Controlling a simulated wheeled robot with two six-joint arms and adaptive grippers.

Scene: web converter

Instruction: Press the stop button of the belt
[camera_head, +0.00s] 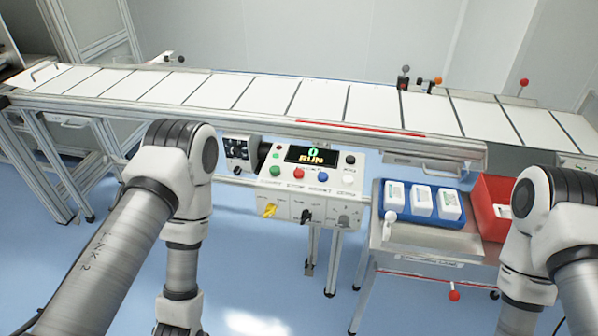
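The control panel (312,192) is a white box below the conveyor belt (270,97). Its display (311,156) reads "0" and "RUN". A row of buttons on its face has a green button (275,171), a red button (299,174), a blue button (323,177) and a white button (348,180). The labels under them are small; the one by the red button seems to read STOP. My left arm is left of the panel and my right arm is at the right edge. Both arms run down out of the picture, and neither gripper shows.
A yellow switch (269,210) and darker knobs are on the panel's lower face. A small box with dials (239,152) sits left of the panel. To the right, a cart holds a blue tray (440,216) of white packs and a red bin (488,224). Space before the panel is clear.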

